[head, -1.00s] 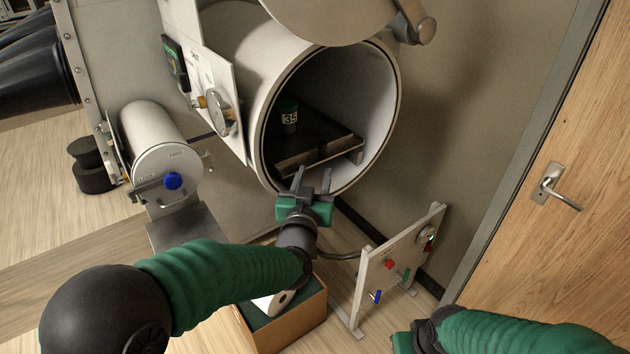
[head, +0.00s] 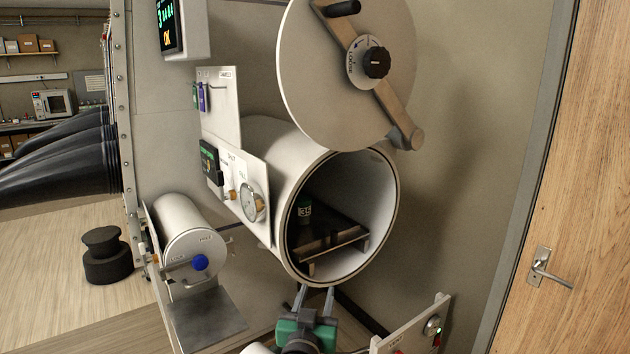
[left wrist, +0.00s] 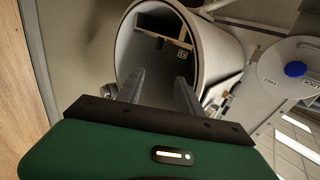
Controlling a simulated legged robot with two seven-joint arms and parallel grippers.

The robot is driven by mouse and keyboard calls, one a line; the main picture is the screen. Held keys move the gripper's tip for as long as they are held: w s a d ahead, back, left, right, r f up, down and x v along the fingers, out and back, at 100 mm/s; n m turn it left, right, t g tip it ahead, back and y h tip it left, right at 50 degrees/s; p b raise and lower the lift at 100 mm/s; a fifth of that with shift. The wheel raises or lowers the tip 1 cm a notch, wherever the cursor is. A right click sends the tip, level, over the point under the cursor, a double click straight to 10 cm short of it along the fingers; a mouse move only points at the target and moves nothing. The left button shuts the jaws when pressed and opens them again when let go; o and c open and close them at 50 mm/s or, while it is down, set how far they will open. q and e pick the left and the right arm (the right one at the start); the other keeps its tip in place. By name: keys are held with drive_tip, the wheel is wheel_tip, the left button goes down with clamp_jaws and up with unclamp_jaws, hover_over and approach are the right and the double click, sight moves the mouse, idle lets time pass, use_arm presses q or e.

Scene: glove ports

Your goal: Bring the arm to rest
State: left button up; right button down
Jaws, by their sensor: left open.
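My left gripper (head: 316,298) is at the bottom of the head view, just below the mouth of the large white chamber (head: 281,150). Its two fingers are apart with nothing between them. In the left wrist view the fingers (left wrist: 158,88) point toward the open chamber (left wrist: 215,58). My right gripper does not show.
The round chamber door (head: 310,70) stands swung open above the mouth. A smaller white cylinder (head: 190,235) with a blue knob is at left, above a metal shelf (head: 205,322). A white panel stand (head: 415,328) is at lower right. A wooden door (head: 545,200) is at far right.

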use_arm(q)
drive_tip(key=s+a+f+g+p, duration=0.1)
drive_tip(key=s+a+f+g, duration=0.5)
drive_tip(key=f, duration=0.4)
drive_tip(key=s+a+f+g+y, duration=0.1)
drive_tip(key=s+a+f+g, duration=0.2)
drive_tip(key=s, duration=0.5)
drive_tip(key=s+a+f+n+g+y+p, duration=0.1)
drive_tip(key=s+a+f+g, duration=0.2)
drive_tip(key=s+a, duration=0.3)
drive_tip(key=s+a+f+n+g+y, duration=0.1)
drive_tip(key=s+a+f+g, duration=0.2)
drive_tip(key=s, duration=0.7)
drive_tip(key=shift+s+a+f+p, duration=0.3)
drive_tip(key=shift+a+f, duration=0.2)
drive_tip(key=shift+a, duration=0.2)
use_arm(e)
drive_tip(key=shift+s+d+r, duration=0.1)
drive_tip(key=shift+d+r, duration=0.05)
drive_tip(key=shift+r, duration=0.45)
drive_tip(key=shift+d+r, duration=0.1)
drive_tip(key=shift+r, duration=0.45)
use_arm(q)
drive_tip(key=shift+w+a, duration=0.1)
